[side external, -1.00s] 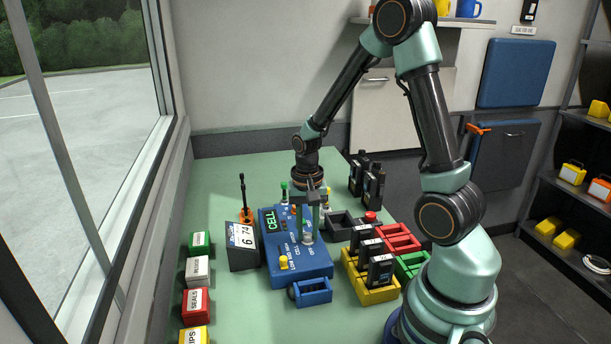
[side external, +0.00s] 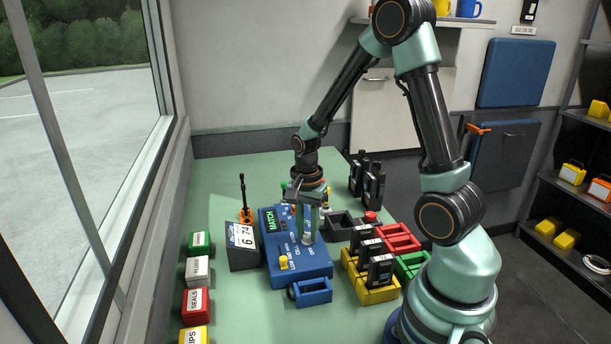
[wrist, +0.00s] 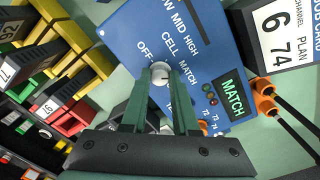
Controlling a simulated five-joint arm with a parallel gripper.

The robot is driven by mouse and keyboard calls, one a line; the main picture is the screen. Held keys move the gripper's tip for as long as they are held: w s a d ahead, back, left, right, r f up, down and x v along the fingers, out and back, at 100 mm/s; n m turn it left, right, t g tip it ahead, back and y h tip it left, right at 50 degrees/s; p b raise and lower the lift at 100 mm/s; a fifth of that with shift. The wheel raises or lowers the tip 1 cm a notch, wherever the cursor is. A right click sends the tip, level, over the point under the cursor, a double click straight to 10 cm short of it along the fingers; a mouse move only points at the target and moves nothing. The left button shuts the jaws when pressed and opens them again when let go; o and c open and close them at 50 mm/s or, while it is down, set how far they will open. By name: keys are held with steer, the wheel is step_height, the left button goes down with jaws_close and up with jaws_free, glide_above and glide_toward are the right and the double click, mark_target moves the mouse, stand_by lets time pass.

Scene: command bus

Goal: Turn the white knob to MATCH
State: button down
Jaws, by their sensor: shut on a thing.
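The blue control box (side external: 300,268) stands on the green table, and its small display (side external: 269,219) reads MATCH in green. The same display (wrist: 232,98) reads MATCH in the wrist view. The white knob (wrist: 160,72) sits on the box's face beside the printed labels OFF, CELL and MATCH. The knob also shows in the side view (side external: 307,238), below my fingers. My gripper (side external: 308,222) points down over the box, shut on the white knob. In the wrist view its two green fingers (wrist: 160,100) flank the knob, which is partly hidden between them.
A yellow knob (side external: 284,262) is on the box's near part. A card stand reading 6 74 (side external: 243,250) is at its left. Yellow (side external: 372,295), red and green trays, some with black radios, stand at the right. Labelled boxes line the left table edge.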

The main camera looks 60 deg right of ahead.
mark_target(307, 234)
steer(key=c, duration=0.7)
jaws_free()
step_height(307, 234, up, 12)
steer(key=shift+w+r, duration=0.1)
steer(key=shift+w, duration=0.05)
steer(key=s+a+r+n+t, duration=0.1)
steer(key=a+r+n+t, duration=0.1)
steer(key=n, duration=0.3)
steer(key=s+a+r+n+t, duration=0.1)
steer(key=a+r+n+t, duration=0.1)
steer(key=a+n, duration=0.3)
steer(key=s+a+r+n+t, duration=0.1)
steer(key=s+a+r+n, duration=0.1)
steer(key=n, duration=0.4)
steer(key=shift+s+a+r+n+t, duration=0.1)
steer(key=shift+a+r+n+t, duration=0.1)
steer(key=shift+a+r, duration=0.3)
steer(key=shift+a+r+n+t, duration=0.2)
steer(key=shift+a+r, duration=0.1)
steer(key=shift+a, duration=0.4)
